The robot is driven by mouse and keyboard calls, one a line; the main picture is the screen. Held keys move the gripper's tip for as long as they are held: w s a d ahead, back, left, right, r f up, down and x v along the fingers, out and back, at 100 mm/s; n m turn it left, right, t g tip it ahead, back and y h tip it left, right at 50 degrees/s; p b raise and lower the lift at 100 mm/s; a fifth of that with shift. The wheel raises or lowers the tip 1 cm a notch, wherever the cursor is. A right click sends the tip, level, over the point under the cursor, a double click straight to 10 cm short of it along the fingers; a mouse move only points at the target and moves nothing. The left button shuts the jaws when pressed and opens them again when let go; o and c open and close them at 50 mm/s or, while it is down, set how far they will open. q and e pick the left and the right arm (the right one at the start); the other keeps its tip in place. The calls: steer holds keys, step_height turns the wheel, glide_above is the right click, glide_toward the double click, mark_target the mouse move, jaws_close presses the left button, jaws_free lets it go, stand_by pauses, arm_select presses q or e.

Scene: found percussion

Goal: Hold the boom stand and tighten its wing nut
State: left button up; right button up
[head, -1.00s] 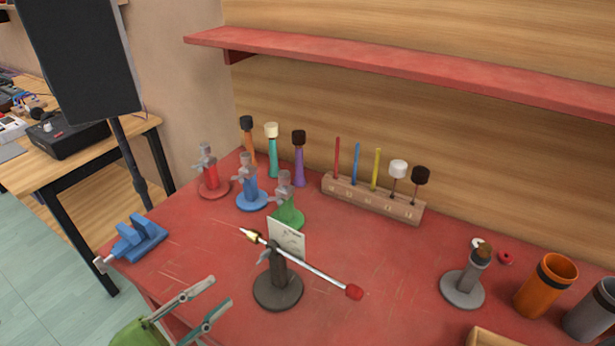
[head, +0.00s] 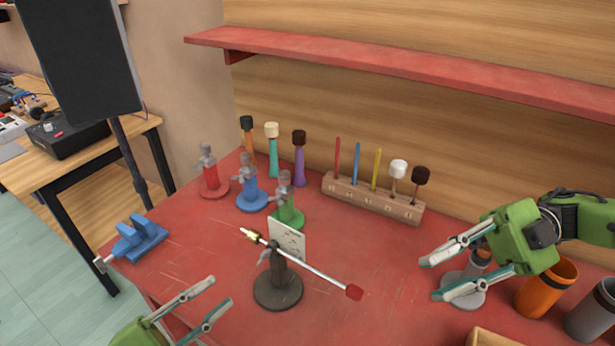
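The boom stand (head: 279,285) stands upright on the red table, with a dark round base and a short post. Its white boom rod (head: 315,272) slants across the top, with a brass piece at the upper left end and a red tip at the lower right. A grey wing nut (head: 264,257) shows at the left of the post top. My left gripper (head: 221,293) is open and empty, left of the stand's base and apart from it. My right gripper (head: 430,278) is open, well right of the stand, its fingers pointing left, partly covering a grey stand (head: 466,293).
Red (head: 213,185), blue (head: 251,196) and green (head: 290,216) stands are behind the boom stand, near a pale card (head: 287,240). A wooden rack (head: 372,198) holds sticks and mallets. A blue vise (head: 140,241) is at the left edge. An orange cup (head: 545,290) stands at right.

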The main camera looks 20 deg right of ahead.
steer(key=s+a+r+n+g+y, duration=0.1)
steer(key=a+r+n+g, duration=0.2)
steer(key=r+n, duration=0.5)
steer(key=s+a+r+n+g+y, duration=0.1)
steer(key=s+a+r+n+g, duration=0.15)
steer(key=r+n, duration=0.55)
steer(key=m+t+h, duration=0.8)
steer(key=m+h, duration=1.1)
steer(key=m, duration=1.6)
glide_toward(298, 236)
steer(key=shift+n, duration=0.3)
steer(key=f, duration=0.3)
steer(key=w+f, duration=0.1)
steer(key=f, duration=0.2)
steer(key=a+f, duration=0.1)
steer(key=f, duration=0.3)
steer(key=shift+w, duration=0.25)
